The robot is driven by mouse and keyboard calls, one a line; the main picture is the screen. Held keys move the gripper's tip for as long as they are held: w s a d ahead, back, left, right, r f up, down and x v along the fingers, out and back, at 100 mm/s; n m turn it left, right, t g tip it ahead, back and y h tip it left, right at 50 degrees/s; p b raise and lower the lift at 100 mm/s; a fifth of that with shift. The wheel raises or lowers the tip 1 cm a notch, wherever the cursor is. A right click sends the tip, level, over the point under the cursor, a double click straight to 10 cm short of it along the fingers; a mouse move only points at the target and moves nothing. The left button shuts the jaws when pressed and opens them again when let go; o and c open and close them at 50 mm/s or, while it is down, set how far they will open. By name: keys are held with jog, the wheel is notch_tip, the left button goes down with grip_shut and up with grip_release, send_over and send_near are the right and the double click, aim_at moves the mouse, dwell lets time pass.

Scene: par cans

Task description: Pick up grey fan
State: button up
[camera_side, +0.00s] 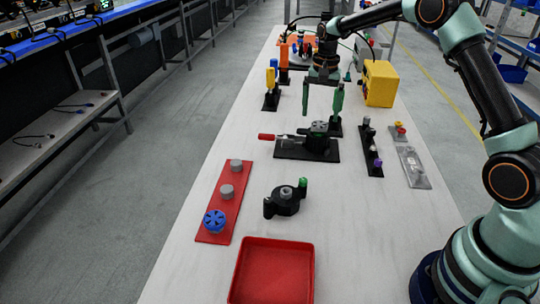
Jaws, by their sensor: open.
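A red strip (219,206) at the left of the table holds a blue, fan-like round part (214,221) at its near end. Two grey round parts stand farther up the strip, one in the middle (227,191) and one at the far end (235,165). They are too small to tell whether either is a fan. My gripper (321,112) points down with its two green fingers spread apart and nothing seen between them. It is up the table from the red strip and to its right, near a dark device (318,140).
A red tray (273,272) is at the near edge. A black holder (286,203) with a grey top stands right of the strip. A red-handled tool (268,137) lies by the device. A yellow box (380,83) and dark strip (371,151) are at right.

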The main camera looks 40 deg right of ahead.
aim_at(319, 124)
jog(key=shift+d+f, duration=0.15)
jog(key=shift+f, duration=1.75)
jog(key=c, duration=1.4)
jog(key=shift+r, duration=0.1)
notch_tip(319, 124, up, 23)
jog(key=shift+f, duration=0.1)
